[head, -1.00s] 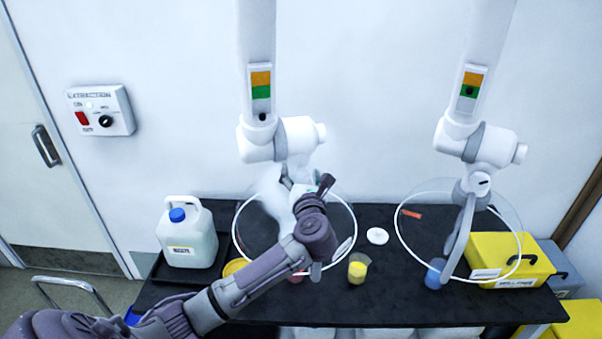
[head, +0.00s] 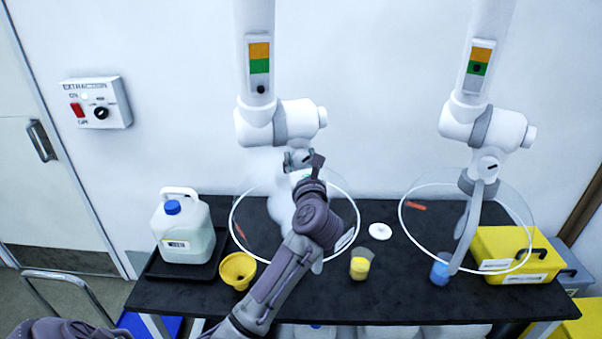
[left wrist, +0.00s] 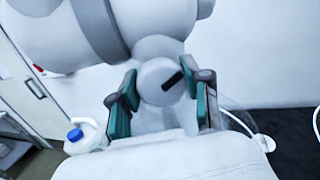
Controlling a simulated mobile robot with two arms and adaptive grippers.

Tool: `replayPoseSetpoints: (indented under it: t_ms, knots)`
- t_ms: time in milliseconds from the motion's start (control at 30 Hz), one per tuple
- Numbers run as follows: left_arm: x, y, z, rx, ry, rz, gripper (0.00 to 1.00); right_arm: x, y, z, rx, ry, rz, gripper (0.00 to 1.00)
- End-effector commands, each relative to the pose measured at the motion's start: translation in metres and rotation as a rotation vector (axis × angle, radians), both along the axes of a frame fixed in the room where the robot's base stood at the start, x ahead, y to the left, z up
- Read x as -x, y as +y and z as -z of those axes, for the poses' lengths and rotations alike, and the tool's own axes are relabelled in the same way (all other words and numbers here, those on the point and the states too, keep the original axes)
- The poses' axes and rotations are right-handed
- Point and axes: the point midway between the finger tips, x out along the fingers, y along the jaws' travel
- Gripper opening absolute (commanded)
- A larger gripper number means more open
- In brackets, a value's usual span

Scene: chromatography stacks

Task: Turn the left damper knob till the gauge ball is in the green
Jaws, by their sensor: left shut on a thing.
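The left damper knob (left wrist: 172,81) is a round white knob with a dark bar mark, set on the joint of the left extraction arm. My left gripper (left wrist: 160,92) is shut on it, with green-padded fingers on either side; in the head view the gripper (head: 303,161) hides most of the knob. The left gauge (head: 259,50) has an orange band over a green band. Its dark ball (head: 261,89) sits below the green, in the pale bottom section. My right gripper is not in view.
The right extraction arm (head: 483,124) has its own gauge, with its ball in the green. The black bench (head: 400,306) holds a waste jug (head: 186,232), a yellow funnel (head: 238,270), a yellow beaker (head: 360,267), a blue beaker (head: 440,270) and a yellow case (head: 500,246).

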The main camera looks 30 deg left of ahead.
Motion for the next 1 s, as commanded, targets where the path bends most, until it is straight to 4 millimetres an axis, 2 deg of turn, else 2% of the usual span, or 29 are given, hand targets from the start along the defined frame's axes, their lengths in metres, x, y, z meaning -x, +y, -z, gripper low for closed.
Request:
replayPoseSetpoints:
  t_ms: [33, 367, 400, 533, 867, 1000]
  knots:
    - [0.000, -0.001, 0.004, 0.018, -0.016, 0.001, 0.13, 0.000, 0.000, 0.007, 0.000, 0.000, 0.000, 0.00]
    - [0.000, 0.000, 0.000, 0.028, -0.029, 0.002, 0.13, 0.000, 0.000, 0.005, 0.000, 0.000, 0.001, 0.00]
    - [0.000, 0.000, 0.000, 0.028, -0.029, 0.002, 0.51, 0.000, 0.001, 0.005, -0.001, 0.000, 0.001, 0.00]
    - [0.000, 0.000, 0.000, 0.026, -0.029, 0.002, 0.73, 0.000, 0.002, 0.005, -0.002, -0.001, 0.001, 0.00]
    - [0.001, -0.001, 0.000, 0.027, -0.028, 0.002, 0.73, 0.000, 0.003, 0.006, -0.003, 0.000, 0.001, 0.00]
    - [0.010, -0.011, 0.002, 0.029, -0.028, 0.004, 0.73, 0.000, 0.002, 0.006, -0.003, 0.000, 0.001, 0.00]
